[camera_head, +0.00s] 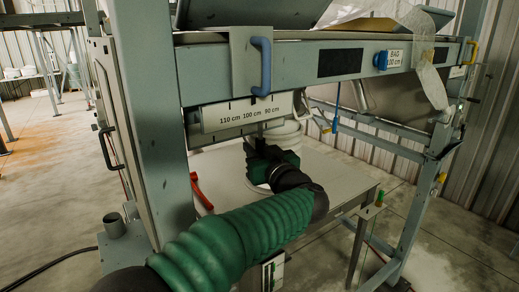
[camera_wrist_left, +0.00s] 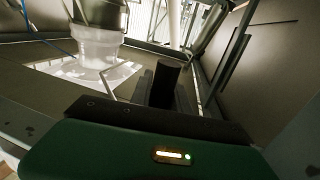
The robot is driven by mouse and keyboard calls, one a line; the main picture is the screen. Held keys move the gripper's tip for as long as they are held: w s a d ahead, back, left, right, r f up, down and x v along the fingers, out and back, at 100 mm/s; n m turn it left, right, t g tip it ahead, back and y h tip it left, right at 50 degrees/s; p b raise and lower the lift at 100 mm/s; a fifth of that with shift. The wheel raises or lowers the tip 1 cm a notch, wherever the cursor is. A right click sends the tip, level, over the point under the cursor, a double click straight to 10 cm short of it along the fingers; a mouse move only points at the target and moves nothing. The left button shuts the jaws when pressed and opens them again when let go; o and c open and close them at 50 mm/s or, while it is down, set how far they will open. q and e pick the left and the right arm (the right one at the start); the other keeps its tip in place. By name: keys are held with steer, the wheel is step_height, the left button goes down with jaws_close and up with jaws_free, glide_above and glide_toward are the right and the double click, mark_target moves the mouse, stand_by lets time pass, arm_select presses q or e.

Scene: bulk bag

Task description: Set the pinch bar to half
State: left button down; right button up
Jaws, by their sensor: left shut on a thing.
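My left gripper (camera_head: 262,143) reaches in under the frame's cross beam, beside the white spout (camera_head: 286,136). In the left wrist view its dark fingers (camera_wrist_left: 164,97) are shut on an upright black cylindrical grip (camera_wrist_left: 166,76), which I take to be part of the pinch bar. The rest of the bar and any half mark are not clear in either view. The white spout (camera_wrist_left: 97,47) also shows in the wrist view, left of the grip and apart from it. My right gripper is not in view.
A blue handle (camera_head: 262,67) hangs above a height scale (camera_head: 243,114) on the beam. A blue block (camera_head: 381,61) sits beside a bag label (camera_head: 395,58). A red handle (camera_head: 201,191) is left of my wrist. The pale table (camera_head: 335,176) under the beam looks mostly clear.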

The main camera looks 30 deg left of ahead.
arm_select(q)
steer(key=s, duration=0.1)
steer(key=s+a, duration=0.1)
steer(key=s, duration=0.1)
steer(key=shift+s+a+r, duration=0.15)
steer(key=shift+s+a, duration=0.15)
steer(key=shift+s, duration=0.05)
steer(key=c, duration=1.6)
jaws_free()
steer(key=o, duration=0.3)
steer(key=shift+w+d, duration=0.1)
steer(key=shift+o, duration=0.2)
steer(key=shift+w+d, duration=0.1)
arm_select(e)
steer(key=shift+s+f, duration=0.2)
arm_select(q)
steer(key=b+v, duration=0.5)
steer(key=v, duration=1.2)
steer(key=shift+b, duration=0.35)
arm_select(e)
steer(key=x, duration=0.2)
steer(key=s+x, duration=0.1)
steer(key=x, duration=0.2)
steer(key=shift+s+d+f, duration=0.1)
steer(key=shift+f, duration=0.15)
